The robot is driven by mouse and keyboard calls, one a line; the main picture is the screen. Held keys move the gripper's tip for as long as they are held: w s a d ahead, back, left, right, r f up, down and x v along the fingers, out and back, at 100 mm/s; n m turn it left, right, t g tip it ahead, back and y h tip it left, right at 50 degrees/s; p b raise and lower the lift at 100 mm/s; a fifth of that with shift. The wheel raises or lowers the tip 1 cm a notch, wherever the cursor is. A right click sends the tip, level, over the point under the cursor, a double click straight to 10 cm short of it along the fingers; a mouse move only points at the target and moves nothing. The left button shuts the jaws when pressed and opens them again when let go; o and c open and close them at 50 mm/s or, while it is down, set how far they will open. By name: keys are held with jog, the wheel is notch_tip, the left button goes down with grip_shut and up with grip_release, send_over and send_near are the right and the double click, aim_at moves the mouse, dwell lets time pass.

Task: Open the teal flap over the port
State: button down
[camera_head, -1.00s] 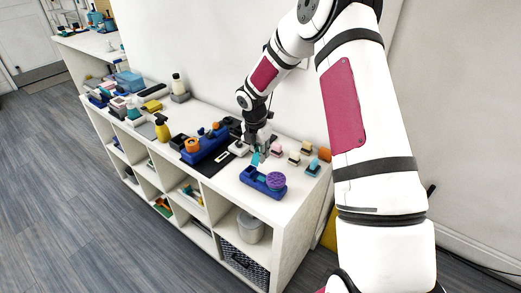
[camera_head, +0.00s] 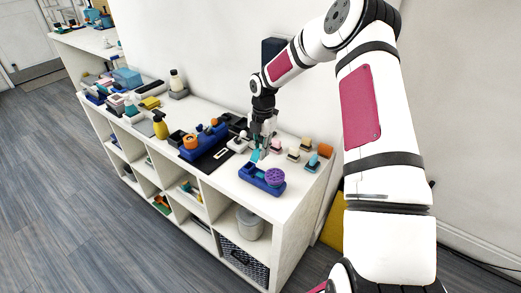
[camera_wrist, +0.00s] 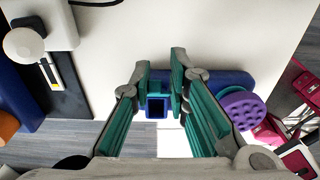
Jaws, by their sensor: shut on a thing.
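The blue port fixture (camera_head: 256,180) lies near the front edge of the white shelf top. It also shows in the wrist view (camera_wrist: 232,77). Its square port (camera_wrist: 157,108) shows a dark opening with a blue rim, not covered from this angle. The teal flap (camera_head: 254,156) stands raised at the fixture's back; in the wrist view a small part of the flap (camera_wrist: 158,88) shows between the fingers. My gripper (camera_wrist: 159,72) is shut on the flap, its teal-padded fingers on either side. The fingers hide part of the flap. In the head view my gripper (camera_head: 263,143) points down.
A purple bumpy disc (camera_wrist: 243,106) sits on the fixture's right end. Several small brushes and blocks (camera_head: 306,150) stand close by on the right. A white device with a knob (camera_wrist: 33,35) and a dark blue holder (camera_head: 203,142) are on the left.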

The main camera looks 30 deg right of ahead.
jog(key=c, duration=1.7)
grip_release()
jog(key=shift+r, duration=0.1)
jog(key=r, duration=1.1)
jog(key=shift+w+d+r, duration=0.2)
jog(key=shift+d+r, duration=0.2)
